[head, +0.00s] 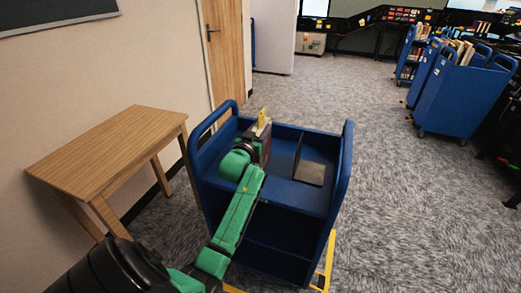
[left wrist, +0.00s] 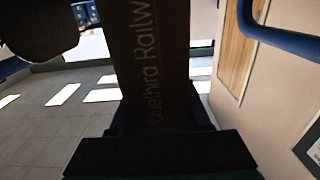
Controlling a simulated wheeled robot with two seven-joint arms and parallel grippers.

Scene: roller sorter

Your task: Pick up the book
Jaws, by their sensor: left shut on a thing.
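The book (left wrist: 150,65) is dark, with pale lettering along its spine, and fills the middle of the left wrist view. My left gripper (head: 262,128) is shut on it, over the top shelf of the blue cart (head: 342,175). In the head view the book (head: 264,150) shows only as a dark brown sliver beside the gripper, mostly hidden by my green arm. I cannot tell whether its lower edge touches the shelf. My right gripper is not in view.
A dark bookend (head: 311,173) stands on the cart's shelf, right of the book. A wooden table (head: 105,145) stands by the wall at the left, its top empty. More blue carts (head: 465,95) with books stand at the back right. Carpet between is clear.

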